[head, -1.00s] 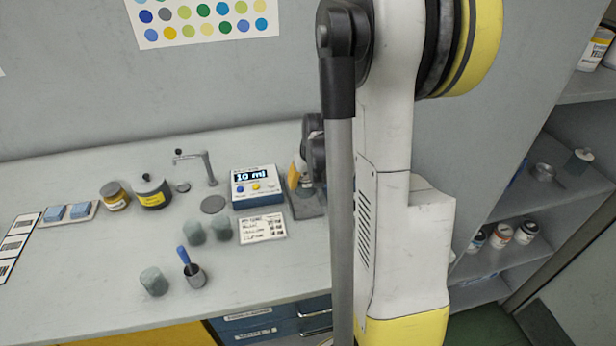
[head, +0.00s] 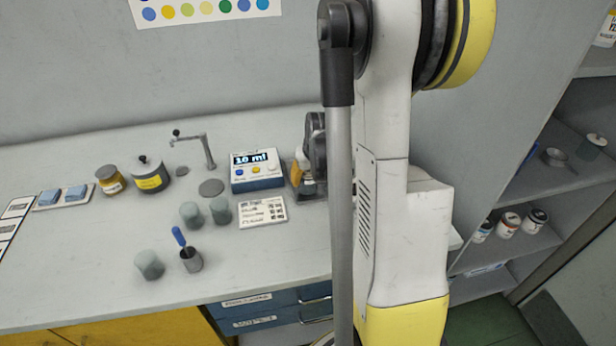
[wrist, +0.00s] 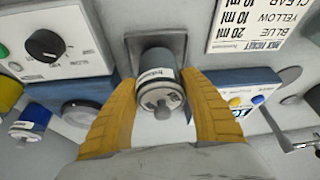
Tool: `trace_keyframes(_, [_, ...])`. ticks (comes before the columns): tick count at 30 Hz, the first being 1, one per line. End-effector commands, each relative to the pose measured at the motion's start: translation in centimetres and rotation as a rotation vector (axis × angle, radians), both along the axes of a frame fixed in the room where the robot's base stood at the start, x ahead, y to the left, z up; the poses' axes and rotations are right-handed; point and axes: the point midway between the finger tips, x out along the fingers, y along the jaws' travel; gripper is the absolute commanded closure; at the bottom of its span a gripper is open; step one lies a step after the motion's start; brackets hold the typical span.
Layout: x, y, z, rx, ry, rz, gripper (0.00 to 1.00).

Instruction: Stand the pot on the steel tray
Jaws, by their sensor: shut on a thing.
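The pot looks upright. The steel tray (wrist: 179,40) is a grey plate just behind and below the pot in the wrist view. I cannot tell whether the pot's base touches it. In the head view my gripper (head: 299,174) is right of the blue dispenser, with the pot (head: 309,188) low between its fingers; my arm hides most of the tray there.
The dispenser (head: 257,181) reading 10 ml stands close to my gripper's left. A ticket card (head: 262,212) lies in front of it. A control box with a knob (wrist: 42,45) shows in the wrist view.

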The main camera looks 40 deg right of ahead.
Motion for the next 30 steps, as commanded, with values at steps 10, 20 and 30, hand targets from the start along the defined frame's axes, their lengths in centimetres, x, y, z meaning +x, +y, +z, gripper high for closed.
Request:
trace_keyframes(10, [0.0,0.0,-0.44,0.0,0.0,0.0,0.87])
trace_keyframes(20, [0.0,0.0,-0.79,0.0,0.0,0.0,0.33])
trace_keyframes(30, [0.0,0.0,-0.78,0.0,0.0,0.0,0.0])
